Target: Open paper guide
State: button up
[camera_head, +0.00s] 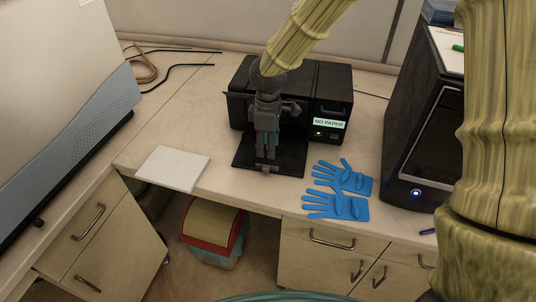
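A black printer (330,82) stands on the bench in the middle of the view, with a screen (329,123) reading "NO PAPER" and a green light on its right front. A flat black tray (291,160) extends from its front. My gripper (265,154) points down in front of the printer, over the tray. Its fingers look close together, but whether they are open, shut or touching the tray is unclear. My gripper and arm hide the middle of the printer front. I cannot make out the paper guide for certain.
A white paper stack (173,168) lies left of the tray. Blue gloves (338,205) lie to its right near the bench edge. A black computer tower (424,120) stands at right, and a large grey instrument (60,75) at left. A red-rimmed bin (212,228) is below.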

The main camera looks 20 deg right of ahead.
jog(key=shift+r, duration=1.6)
